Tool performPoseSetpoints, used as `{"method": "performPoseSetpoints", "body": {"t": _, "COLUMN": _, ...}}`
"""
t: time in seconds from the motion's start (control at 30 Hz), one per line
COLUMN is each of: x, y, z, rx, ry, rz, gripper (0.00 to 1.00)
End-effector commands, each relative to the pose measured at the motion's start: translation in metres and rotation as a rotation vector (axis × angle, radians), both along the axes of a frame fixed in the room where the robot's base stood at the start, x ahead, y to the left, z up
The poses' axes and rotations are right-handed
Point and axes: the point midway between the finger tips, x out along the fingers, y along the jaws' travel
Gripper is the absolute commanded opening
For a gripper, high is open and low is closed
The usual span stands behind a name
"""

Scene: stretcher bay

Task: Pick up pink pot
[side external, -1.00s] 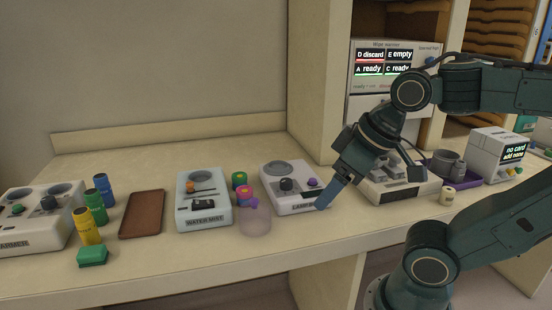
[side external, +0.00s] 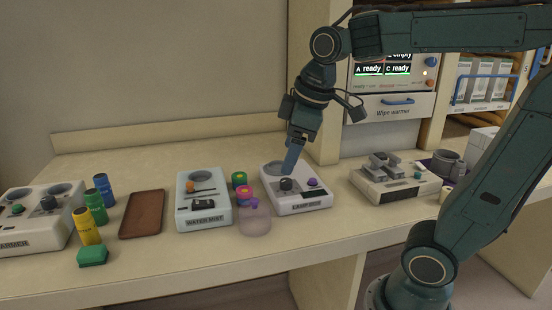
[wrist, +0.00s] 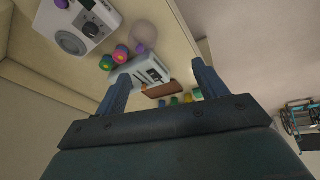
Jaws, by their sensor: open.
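A small pot with a pink top (side external: 245,191) stands on the counter between the water unit and the lamp unit. It also shows in the wrist view (wrist: 121,54), at upper left, outside the space between the fingers. A green pot (side external: 239,178) stands right behind it, and a clear jar with a purple knob (side external: 255,220) is close in front, partly covering its lower part. My gripper (side external: 290,168) is above the lamp unit, to the right of the pink pot and higher. In the wrist view its two blue fingers (wrist: 160,80) are wide apart and nothing is between them.
The lamp unit (side external: 312,202) is right of the pots and the water unit (side external: 203,216) is left. Farther left are a brown tray (side external: 142,214), several coloured bottles (side external: 95,205) and a green block (side external: 93,256). The counter's front strip is mostly clear.

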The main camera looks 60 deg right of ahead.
Motion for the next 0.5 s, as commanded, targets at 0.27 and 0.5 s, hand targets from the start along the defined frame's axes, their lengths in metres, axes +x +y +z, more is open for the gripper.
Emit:
{"method": "performPoseSetpoints", "body": {"t": 0.27, "x": 0.060, "y": -0.024, "z": -0.002, "rx": -0.069, "ry": 0.095, "rz": 0.209, "gripper": 0.71}}
{"method": "performPoseSetpoints", "body": {"t": 0.5, "x": 0.109, "y": -0.048, "z": -0.014, "rx": -0.109, "ry": 0.169, "rz": 0.398, "gripper": 0.71}}
